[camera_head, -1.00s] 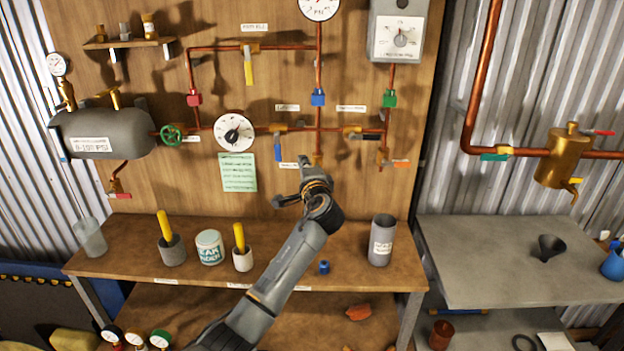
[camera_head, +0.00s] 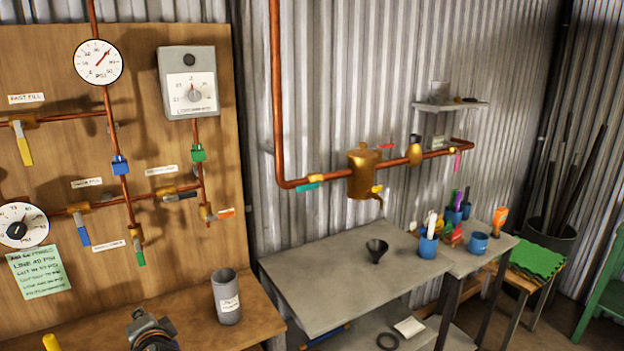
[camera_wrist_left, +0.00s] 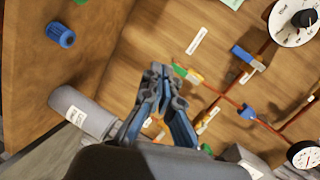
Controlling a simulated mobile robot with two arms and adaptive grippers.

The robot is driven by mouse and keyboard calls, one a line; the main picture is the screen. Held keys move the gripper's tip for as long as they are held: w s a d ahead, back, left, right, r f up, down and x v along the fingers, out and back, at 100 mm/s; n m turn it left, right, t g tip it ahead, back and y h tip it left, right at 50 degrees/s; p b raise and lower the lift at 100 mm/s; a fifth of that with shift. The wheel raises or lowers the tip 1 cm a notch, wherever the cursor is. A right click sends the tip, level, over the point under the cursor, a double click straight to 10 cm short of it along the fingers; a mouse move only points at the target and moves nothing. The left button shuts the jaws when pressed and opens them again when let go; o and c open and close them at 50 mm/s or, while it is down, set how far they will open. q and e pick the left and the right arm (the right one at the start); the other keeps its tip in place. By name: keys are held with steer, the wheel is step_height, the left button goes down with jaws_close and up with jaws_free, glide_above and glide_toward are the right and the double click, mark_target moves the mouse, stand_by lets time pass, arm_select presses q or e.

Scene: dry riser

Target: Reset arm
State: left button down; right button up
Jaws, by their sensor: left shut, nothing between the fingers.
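My left gripper (camera_wrist_left: 162,75) shows in the left wrist view, its fingers closed together with nothing between them. It is in front of the wooden panel, and its tips appear close to a green-handled valve (camera_wrist_left: 186,72), but I cannot tell whether they touch. In the head view only the top of my left arm's end shows at the bottom edge, left of the grey labelled cylinder (camera_head: 227,297). The same cylinder lies beside the gripper in the wrist view (camera_wrist_left: 80,110). My right gripper is in neither view.
The wooden panel (camera_head: 60,200) carries copper pipes, gauges and coloured valve handles. A brass vessel (camera_head: 362,172) hangs on the pipe above. A blue cap (camera_wrist_left: 61,34) sits on the wooden bench.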

arm_select(q)
steer(key=s+d+f+n+g+h, duration=0.3)
steer(key=s+d+f+h, duration=0.3)
steer(key=s+f, duration=0.75)
steer(key=s+d+f+n+g+h, duration=0.1)
steer(key=s+d+f+g+h, duration=0.1)
steer(key=s+d, duration=0.5)
steer(key=s+d+f+n+g+h, duration=0.2)
steer(key=s+d, duration=0.2)
steer(key=s, duration=0.8)
step_height(320, 180, down, 27)
steer(key=s+g, duration=0.2)
steer(key=s+a+f+g, duration=0.1)
steer(key=s+a+f, duration=0.2)
steer(key=s+f, duration=1.2)
steer(key=shift+s+f+m, duration=0.2)
steer(key=shift+s+m, duration=0.2)
steer(key=shift+s, duration=0.25)
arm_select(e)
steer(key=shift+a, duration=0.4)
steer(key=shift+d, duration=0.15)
